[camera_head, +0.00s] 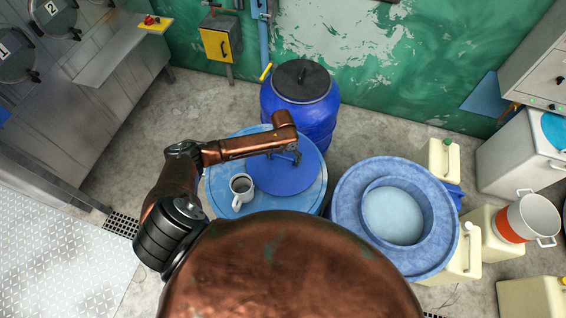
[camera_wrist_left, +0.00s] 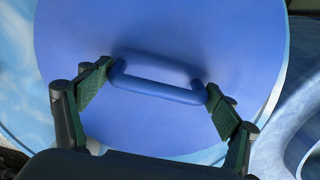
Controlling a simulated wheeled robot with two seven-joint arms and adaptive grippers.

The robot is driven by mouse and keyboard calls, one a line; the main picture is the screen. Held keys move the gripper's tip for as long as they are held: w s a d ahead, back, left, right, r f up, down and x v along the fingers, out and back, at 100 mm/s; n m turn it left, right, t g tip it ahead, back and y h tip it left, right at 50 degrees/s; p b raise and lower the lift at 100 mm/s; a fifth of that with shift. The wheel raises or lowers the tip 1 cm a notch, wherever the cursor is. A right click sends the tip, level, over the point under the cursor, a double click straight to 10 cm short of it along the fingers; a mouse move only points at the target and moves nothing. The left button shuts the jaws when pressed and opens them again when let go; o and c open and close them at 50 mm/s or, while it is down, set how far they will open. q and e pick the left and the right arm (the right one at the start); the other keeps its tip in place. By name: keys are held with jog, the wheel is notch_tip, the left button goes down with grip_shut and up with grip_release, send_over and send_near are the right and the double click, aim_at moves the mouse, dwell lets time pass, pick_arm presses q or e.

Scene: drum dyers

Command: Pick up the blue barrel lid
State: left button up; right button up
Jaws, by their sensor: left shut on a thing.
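The blue barrel lid (camera_head: 282,178) is a flat blue disc over the lighter blue round top (camera_head: 222,172). I cannot tell whether it rests on that top or is slightly raised. My left gripper (camera_head: 290,157) reaches over the lid from the left. In the left wrist view the lid (camera_wrist_left: 160,35) fills most of the picture, with its bar handle (camera_wrist_left: 158,88) in the middle. The left gripper's two green-padded fingers (camera_wrist_left: 156,90) are closed on the two ends of that handle. My right gripper is not in view.
A mug (camera_head: 241,187) stands on the round top, left of the lid. A blue barrel with a dark lid (camera_head: 302,82) stands behind. A blue tub (camera_head: 350,225) is to the right, with canisters (camera_head: 491,232) and a pot (camera_head: 528,219) beyond. Floor is clear at the back left.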

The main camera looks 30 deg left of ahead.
pick_arm(q)
jog(key=c, duration=0.8)
jog(key=shift+r, duration=0.2)
notch_tip(320, 180, up, 23)
jog(key=p, duration=0.3)
jog(key=shift+f+p, duration=0.15)
jog(key=shift+p, duration=0.25)
